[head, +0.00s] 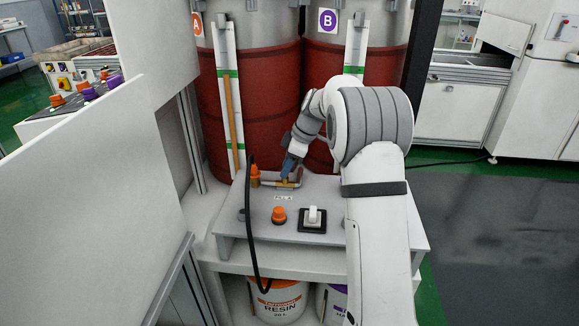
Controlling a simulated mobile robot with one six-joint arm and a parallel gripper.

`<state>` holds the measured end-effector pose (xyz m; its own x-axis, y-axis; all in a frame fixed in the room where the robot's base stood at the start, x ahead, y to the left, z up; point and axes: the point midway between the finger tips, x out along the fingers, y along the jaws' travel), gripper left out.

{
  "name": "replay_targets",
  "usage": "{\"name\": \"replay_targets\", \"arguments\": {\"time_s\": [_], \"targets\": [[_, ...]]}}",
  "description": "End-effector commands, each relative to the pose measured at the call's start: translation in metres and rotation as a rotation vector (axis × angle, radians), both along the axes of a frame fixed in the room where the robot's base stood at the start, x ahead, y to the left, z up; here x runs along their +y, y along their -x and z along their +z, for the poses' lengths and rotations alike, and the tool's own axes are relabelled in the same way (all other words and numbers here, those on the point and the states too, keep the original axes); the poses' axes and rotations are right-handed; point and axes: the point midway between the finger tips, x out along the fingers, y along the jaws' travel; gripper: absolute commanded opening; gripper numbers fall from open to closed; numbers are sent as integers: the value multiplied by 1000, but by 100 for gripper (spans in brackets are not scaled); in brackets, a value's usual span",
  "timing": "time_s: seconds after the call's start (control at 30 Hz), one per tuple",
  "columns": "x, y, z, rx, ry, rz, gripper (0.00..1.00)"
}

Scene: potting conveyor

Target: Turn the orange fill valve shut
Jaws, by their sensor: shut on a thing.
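A brass pipe (275,184) lies along the back of the grey bench, with an orange fitting (254,174) upright at its left end. My gripper (289,170), with bluish fingers, reaches down to the pipe's right end. It is shut on a small part there, which I take to be the handle of the orange fill valve. The fingers and wrist cover most of that part, so its turn angle cannot be told. A brownish piece shows just right of the fingers.
A black hose (251,230) loops over the bench front. An orange button (278,215) and a white switch (313,216) are on the bench top. Two red drums (245,95) stand behind; a white panel (85,215) is at left. A resin bucket (275,302) is below.

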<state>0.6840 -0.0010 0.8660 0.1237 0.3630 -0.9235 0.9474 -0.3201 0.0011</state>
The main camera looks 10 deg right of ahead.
Motion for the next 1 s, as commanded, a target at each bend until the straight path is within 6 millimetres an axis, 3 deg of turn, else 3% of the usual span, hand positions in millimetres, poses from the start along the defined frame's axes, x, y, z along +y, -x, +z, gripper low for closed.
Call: {"name": "replay_targets", "arguments": {"time_s": [0.43, 0.47, 0.7, 1.0], "targets": [[2, 3, -3, 11, -2, 15, 14], [2, 3, -3, 12, -2, 15, 38], [1, 2, -2, 8, -1, 13, 58], [-1, 1, 2, 3, 0, 11, 59]]}}
